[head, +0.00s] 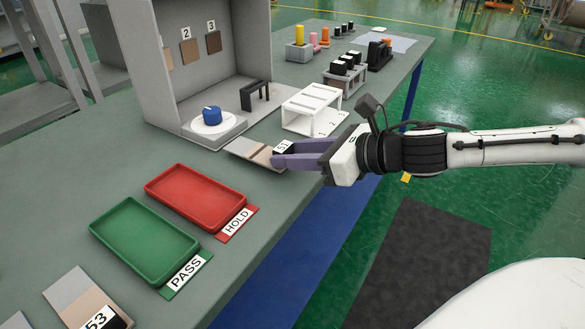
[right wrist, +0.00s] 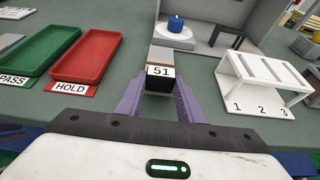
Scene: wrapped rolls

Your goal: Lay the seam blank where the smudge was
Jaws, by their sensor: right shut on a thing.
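My right gripper (head: 277,154) has purple fingers and comes in from the right over the table. It is shut on the dark end of a striped blank labelled 51 (head: 254,150). The blank's grey and tan part reaches away from the fingers toward the booth; it also shows in the right wrist view (right wrist: 161,56). I cannot tell whether it touches the table. A second striped blank labelled 53 (head: 77,292) lies at the table's near left. No smudge can be made out. My left gripper is not in view.
A green PASS tray (head: 144,262) and a red HOLD tray (head: 197,220) lie left of the gripper. A white slotted rack (head: 298,122) is close on the right.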

